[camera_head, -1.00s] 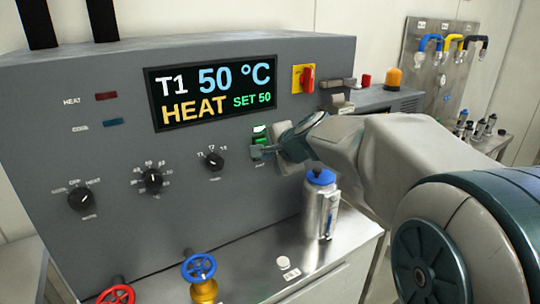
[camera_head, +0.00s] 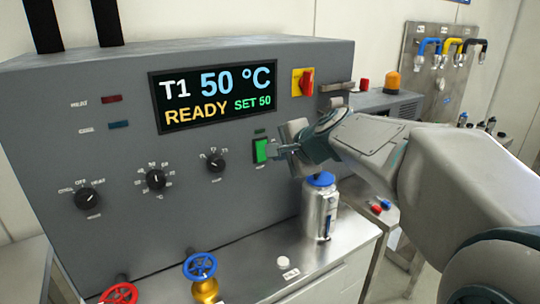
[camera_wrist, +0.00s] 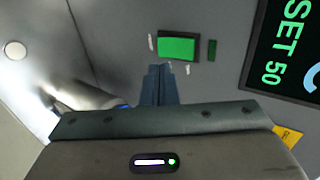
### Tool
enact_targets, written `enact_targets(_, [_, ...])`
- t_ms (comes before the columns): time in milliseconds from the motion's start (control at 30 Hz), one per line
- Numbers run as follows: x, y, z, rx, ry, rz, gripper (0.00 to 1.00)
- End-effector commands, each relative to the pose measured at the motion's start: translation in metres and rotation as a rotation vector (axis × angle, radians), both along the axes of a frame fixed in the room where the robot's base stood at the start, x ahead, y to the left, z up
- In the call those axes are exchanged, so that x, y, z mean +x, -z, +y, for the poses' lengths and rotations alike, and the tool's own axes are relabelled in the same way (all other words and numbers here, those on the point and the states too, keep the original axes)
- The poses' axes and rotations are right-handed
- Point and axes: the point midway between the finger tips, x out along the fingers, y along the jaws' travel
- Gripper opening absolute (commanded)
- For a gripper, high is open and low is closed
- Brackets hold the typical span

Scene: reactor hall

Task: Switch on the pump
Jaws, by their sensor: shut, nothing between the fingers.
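The green rocker switch (camera_head: 261,150) sits on the grey control panel, right of the knob row. It also shows in the wrist view (camera_wrist: 178,48). A small lamp (camera_head: 260,131) above it is dark green and looks unlit; it also shows in the wrist view (camera_wrist: 212,50). The label under the switch is too small to read. My gripper (camera_head: 277,150) is shut and empty, its tips just right of the switch. In the wrist view the closed fingers (camera_wrist: 158,72) point at the panel near the switch and appear apart from it.
The display (camera_head: 215,94) reads T1 50 °C, READY, SET 50. A red rotary switch on a yellow plate (camera_head: 302,82) is above my gripper. A metal bottle with a blue cap (camera_head: 319,207) stands on the bench below it. Blue (camera_head: 199,266) and red (camera_head: 119,294) valve wheels are in front.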

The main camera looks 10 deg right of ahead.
Motion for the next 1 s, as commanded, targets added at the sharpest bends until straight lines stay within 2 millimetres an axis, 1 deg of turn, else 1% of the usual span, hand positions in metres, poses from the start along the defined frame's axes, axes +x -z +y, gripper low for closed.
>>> enact_targets(33, [-0.009, -0.009, -0.004, -0.001, 0.001, -0.006, 0.0])
enact_targets(200, [-0.037, -0.029, -0.01, -0.002, -0.006, -0.006, 0.0])
enact_targets(400, [-0.059, -0.045, -0.017, -0.001, -0.008, -0.002, 0.0])
enact_targets(600, [-0.065, -0.049, -0.02, -0.001, -0.006, 0.0, 0.0])
enact_targets(867, [-0.065, -0.049, -0.02, -0.001, -0.006, 0.001, 0.0])
enact_targets(1000, [-0.064, -0.051, -0.02, -0.017, -0.009, 0.043, 0.0])
